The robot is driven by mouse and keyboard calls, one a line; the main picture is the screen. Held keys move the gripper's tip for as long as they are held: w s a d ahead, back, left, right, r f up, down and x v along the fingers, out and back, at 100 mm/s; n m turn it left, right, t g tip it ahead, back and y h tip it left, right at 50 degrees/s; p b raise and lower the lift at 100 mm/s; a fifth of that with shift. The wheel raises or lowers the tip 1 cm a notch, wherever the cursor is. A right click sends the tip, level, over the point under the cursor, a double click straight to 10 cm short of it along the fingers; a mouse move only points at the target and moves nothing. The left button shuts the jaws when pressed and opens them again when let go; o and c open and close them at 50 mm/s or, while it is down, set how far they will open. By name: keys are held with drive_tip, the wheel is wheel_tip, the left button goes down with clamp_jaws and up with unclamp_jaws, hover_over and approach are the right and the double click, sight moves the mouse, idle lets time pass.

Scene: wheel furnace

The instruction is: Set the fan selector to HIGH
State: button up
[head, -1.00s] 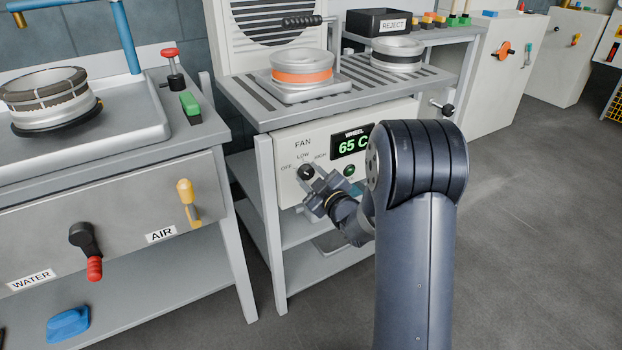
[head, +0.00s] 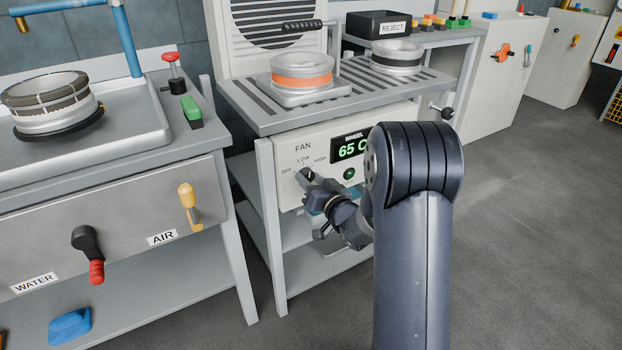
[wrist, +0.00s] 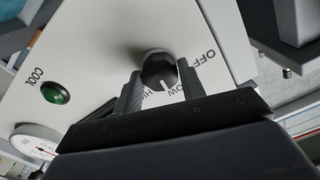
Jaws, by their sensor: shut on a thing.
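The fan selector is a black round knob (wrist: 158,70) with a white pointer mark, set on a pale panel with the words OFF, LOW and HIGH around it. In the head view the knob is mostly hidden by my gripper (head: 308,177). In the wrist view my gripper (wrist: 160,88) has one finger on each side of the knob and is shut on it. The white mark points toward the gap between LOW and HIGH. The HIGH label is partly covered by a finger in the wrist view.
A wheel display (head: 351,147) reading 65 C and a green button (head: 349,174) sit right of the selector. The green COOL button (wrist: 55,93) and a round gauge (wrist: 36,140) show in the wrist view. The grey slatted bench top (head: 262,118) overhangs the panel.

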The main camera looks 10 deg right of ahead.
drive_tip(key=m+p, duration=0.1)
drive_tip(key=m, duration=0.4)
drive_tip(key=shift+r+m+p, duration=0.1)
drive_tip(key=shift+m+p, duration=0.2)
drive_tip(key=shift+p, duration=0.05)
drive_tip(key=m+p, duration=0.1)
drive_tip(key=m, duration=0.4)
drive_tip(key=shift+p, duration=0.4)
drive_tip(key=shift+m, duration=0.4)
drive_tip(key=o, duration=1)
drive_tip(key=p+v, duration=0.1)
drive_tip(key=v, duration=0.9)
drive_tip(key=shift+s+d, duration=0.1)
drive_tip(key=shift+s, duration=0.3)
drive_tip(key=shift+w, duration=0.1)
